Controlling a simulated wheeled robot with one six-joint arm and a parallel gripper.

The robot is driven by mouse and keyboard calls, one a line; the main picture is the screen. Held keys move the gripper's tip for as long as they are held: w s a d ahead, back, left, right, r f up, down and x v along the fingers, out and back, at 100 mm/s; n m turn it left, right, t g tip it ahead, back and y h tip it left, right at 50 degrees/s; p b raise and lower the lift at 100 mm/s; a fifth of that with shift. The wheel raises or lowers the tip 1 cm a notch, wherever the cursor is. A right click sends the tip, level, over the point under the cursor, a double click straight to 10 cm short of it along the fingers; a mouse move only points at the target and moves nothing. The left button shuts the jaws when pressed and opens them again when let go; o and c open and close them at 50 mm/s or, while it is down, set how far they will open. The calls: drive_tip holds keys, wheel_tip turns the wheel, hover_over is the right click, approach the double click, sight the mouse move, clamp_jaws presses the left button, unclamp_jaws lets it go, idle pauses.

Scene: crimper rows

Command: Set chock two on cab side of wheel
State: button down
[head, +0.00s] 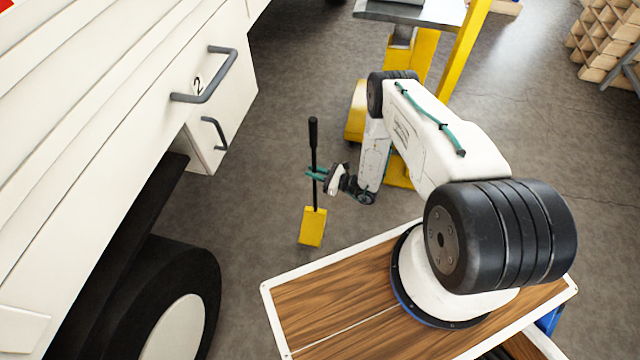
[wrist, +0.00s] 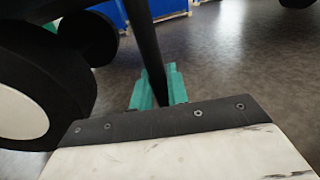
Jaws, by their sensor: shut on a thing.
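A yellow chock (head: 312,227) hangs at the lower end of an upright black handle (head: 313,150) in the head view. My gripper (head: 316,174) is shut on the handle partway down, with its teal fingers around the shaft. The wrist view shows the black shaft (wrist: 147,50) between the teal fingers (wrist: 160,88); the yellow block is hidden there. The truck's black wheel (head: 185,285) with a white hub is at the lower left of the head view, left of the chock with a gap between them. The wheel also shows at the left of the wrist view (wrist: 70,85).
The white truck body (head: 110,110) has a locker marked 2 (head: 208,85) with grey handles, above and left of the chock. A yellow stand (head: 425,50) is behind my arm. Wooden crates (head: 608,40) are at the far right. Grey floor is clear around the chock.

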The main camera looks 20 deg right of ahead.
drive_tip(key=shift+w+f, duration=0.75)
drive_tip(key=shift+f, duration=0.2)
drive_tip(key=shift+w+f, duration=0.7)
drive_tip(key=shift+f, duration=0.2)
drive_tip(key=c, duration=1.4)
unclamp_jaws()
drive_tip(key=shift+s+f, duration=0.1)
drive_tip(key=shift+f, duration=0.05)
drive_tip(key=shift+o, duration=0.2)
